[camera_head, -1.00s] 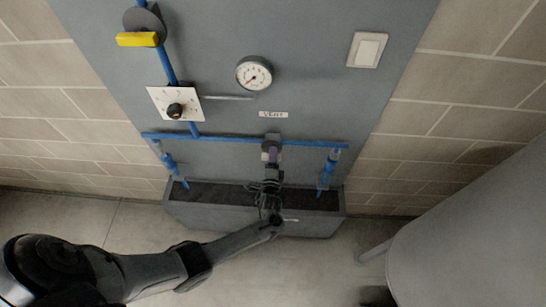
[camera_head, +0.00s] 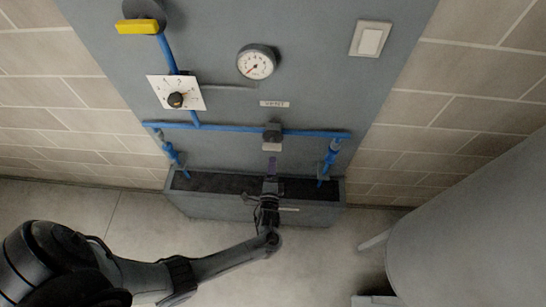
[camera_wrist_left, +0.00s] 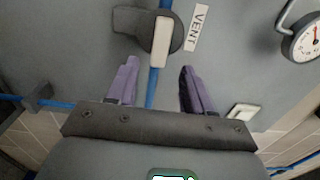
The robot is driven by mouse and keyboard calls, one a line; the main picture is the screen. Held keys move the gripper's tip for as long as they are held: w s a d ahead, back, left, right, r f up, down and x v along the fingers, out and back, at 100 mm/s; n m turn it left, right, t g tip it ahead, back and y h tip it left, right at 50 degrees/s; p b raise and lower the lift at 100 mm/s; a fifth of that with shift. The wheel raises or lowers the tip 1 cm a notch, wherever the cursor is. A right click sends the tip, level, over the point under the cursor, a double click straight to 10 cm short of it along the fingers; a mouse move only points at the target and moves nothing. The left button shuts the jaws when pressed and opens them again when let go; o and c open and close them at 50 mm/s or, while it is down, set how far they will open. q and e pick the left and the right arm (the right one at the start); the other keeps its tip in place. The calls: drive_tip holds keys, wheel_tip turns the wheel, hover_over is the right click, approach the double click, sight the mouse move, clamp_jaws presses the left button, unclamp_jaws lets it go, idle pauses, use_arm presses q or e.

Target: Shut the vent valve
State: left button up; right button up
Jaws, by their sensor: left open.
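The vent valve (camera_head: 272,132) sits on a horizontal blue pipe on the grey wall panel, below the VENT label (camera_head: 274,104). In the left wrist view, its pale bar handle (camera_wrist_left: 161,42) lies along the blue pipe, in front of a round dark body (camera_wrist_left: 174,32). My left gripper (camera_head: 270,166) is open and empty, just out from the valve. In the left wrist view, its purple fingers (camera_wrist_left: 159,68) stand apart on either side of the pipe line, with the handle ahead between them and no visible contact. My right gripper is not in view.
A pressure gauge (camera_head: 257,62), a dial plate with black knob (camera_head: 176,92), a yellow-handled valve (camera_head: 138,27) and a white switch (camera_head: 371,38) are on the panel. A grey trough (camera_head: 240,208) stands below. A large grey rounded body (camera_head: 470,230) fills the right side.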

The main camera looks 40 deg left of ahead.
use_arm(q)
drive_tip(key=shift+v, duration=0.95)
